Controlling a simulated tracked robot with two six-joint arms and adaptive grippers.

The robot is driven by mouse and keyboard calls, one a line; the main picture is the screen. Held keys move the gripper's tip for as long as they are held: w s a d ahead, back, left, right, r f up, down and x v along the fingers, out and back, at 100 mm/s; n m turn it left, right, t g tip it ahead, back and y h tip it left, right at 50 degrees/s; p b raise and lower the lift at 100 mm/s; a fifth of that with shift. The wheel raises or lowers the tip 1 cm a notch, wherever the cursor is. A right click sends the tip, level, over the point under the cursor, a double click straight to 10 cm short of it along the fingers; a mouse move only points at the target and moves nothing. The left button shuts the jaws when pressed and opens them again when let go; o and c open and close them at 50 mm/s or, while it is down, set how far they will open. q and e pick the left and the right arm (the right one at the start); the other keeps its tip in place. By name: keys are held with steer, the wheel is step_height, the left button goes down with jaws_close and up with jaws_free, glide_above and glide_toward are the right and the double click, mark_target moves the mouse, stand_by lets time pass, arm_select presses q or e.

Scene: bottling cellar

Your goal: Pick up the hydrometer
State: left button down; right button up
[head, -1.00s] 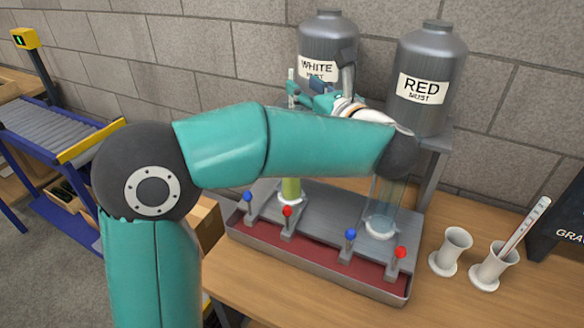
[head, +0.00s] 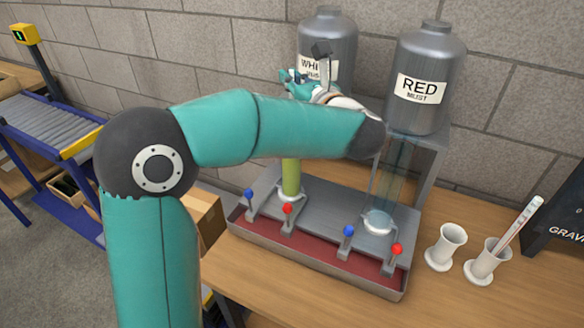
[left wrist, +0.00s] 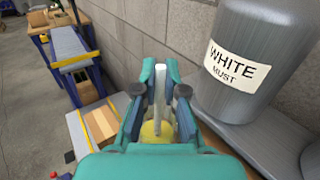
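A thin white stem, which looks like the hydrometer (left wrist: 161,88), stands upright between the fingers of my left gripper (left wrist: 161,72) in the left wrist view. The fingers are close on both sides of it; I cannot tell whether they touch it. A yellow round shape (left wrist: 157,131) shows below the stem. In the head view my left gripper (head: 291,77) is in front of the white must tank (head: 338,40), above the jar of green liquid (head: 290,178). My forearm hides the top of that jar, and the stem cannot be made out there. My right gripper is out of view.
The red must tank (head: 428,75) stands to the right, above an empty-looking clear jar (head: 378,222). Levers with blue and red knobs line the stand's front.

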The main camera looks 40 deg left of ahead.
arm_select(q)
steer(key=shift+r, duration=0.15)
step_height(320, 180, up, 28)
steer(key=p, duration=0.4)
stand_by(0.4)
stand_by(2.1)
